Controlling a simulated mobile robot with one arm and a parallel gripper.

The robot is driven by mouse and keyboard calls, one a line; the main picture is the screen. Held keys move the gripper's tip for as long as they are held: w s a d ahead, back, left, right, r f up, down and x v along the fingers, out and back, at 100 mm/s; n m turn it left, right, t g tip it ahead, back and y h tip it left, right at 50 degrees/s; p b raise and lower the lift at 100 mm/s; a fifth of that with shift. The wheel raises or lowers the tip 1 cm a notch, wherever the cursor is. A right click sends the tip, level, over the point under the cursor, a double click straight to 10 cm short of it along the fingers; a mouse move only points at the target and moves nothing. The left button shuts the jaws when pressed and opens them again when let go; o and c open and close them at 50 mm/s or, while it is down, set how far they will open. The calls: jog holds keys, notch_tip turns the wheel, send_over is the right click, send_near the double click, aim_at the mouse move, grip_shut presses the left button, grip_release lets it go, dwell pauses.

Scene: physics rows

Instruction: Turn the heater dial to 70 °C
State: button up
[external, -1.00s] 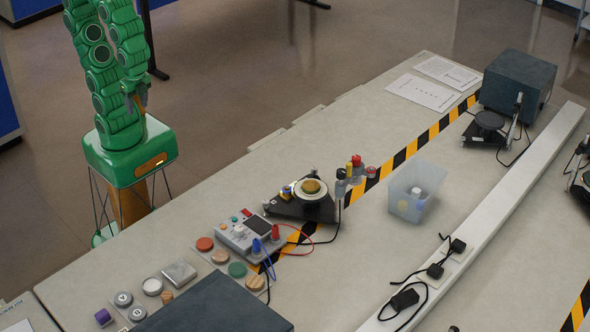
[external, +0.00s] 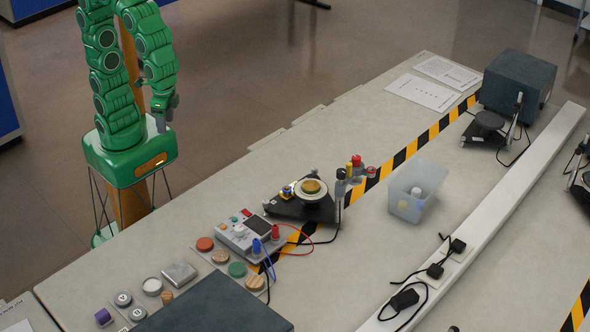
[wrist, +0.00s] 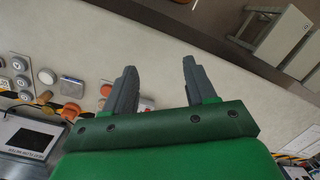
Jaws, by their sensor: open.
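A grey control box (external: 246,232) with a dark screen and small knobs stands on the bench, with red and blue plugs in it. I cannot tell which knob is the heater dial or read any setting. Beside it, a black triangular stand (external: 290,208) carries a round plate with a brass-coloured disc (external: 311,187). My gripper (external: 163,115) is beyond the bench's far left edge, well apart from the box and stand. In the wrist view my gripper (wrist: 160,68) has its two grey fingers spread apart with nothing between them.
Round pieces, a metal block (external: 179,273) and a purple block (external: 103,317) lie near the box. A dark slab (external: 212,308) is at the front. A clear bin (external: 416,190) stands right of the stand. Red and blue cables loop around the box. Bare bench lies behind the stand.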

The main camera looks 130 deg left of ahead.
jog(key=w+f+n, duration=0.4)
jog(key=w+n, duration=0.2)
jog(key=w, duration=1)
jog(key=n+t, duration=0.1)
jog(key=n, duration=0.7)
send_over(239, 228)
notch_tip(239, 228, down, 10)
jog(key=shift+s, duration=0.1)
jog(key=shift+f, duration=4)
grip_shut()
